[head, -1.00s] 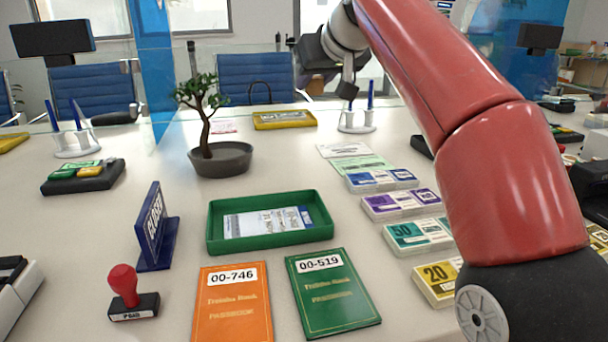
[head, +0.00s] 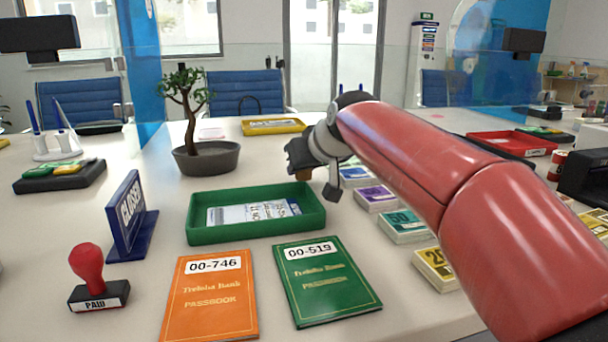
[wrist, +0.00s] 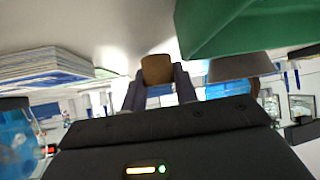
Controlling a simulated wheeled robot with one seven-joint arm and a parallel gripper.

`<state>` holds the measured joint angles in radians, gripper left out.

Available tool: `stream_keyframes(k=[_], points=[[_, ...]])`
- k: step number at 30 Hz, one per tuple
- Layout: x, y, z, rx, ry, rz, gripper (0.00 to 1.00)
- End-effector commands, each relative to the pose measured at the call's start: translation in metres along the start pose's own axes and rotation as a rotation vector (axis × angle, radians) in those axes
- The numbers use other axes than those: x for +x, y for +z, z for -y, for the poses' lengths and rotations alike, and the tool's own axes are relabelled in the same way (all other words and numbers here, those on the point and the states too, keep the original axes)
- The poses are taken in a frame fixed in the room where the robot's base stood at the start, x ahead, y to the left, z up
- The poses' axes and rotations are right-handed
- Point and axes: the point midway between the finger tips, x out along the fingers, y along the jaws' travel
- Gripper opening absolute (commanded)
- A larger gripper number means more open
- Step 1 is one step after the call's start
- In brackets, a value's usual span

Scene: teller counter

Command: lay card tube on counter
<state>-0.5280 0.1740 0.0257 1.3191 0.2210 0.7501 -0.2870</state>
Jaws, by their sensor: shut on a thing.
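The card tube is a short brown piece (wrist: 157,68) between my fingers in the wrist view. Only a small brown part of the tube (head: 303,175) shows below my gripper in the head view. My gripper (head: 301,163) is shut on it, near the back right corner of the green tray. The white counter (head: 393,265) spreads below; in the wrist view it fills the top of the tilted picture (wrist: 125,30). A gap between tube and counter is hard to judge.
The green tray (head: 200,235) holds printed slips. Banknote stacks (head: 375,196) stand right of my gripper. Orange (head: 210,300) and green (head: 325,280) passbooks lie in front. A potted bonsai (head: 205,160), closed sign (head: 128,215) and red-handled stamp (head: 95,285) stand left.

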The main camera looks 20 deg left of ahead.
Motion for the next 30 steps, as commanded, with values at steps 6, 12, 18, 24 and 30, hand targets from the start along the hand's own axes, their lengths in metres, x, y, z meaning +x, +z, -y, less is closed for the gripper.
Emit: stream_keyframes(k=[6, 12, 18, 24, 30], points=[[0.0042, 0.0058, 0.0001, 0.000, 0.000, -0.001, 0.05], [0.0059, 0.0080, 0.0000, 0.000, 0.000, -0.001, 0.05], [0.0056, 0.0074, 0.0000, 0.000, 0.000, -0.001, 0.51], [0.0056, 0.0074, 0.0001, 0.000, 0.000, -0.001, 0.51], [-0.0030, 0.0047, -0.0002, 0.001, 0.001, -0.003, 0.51]])
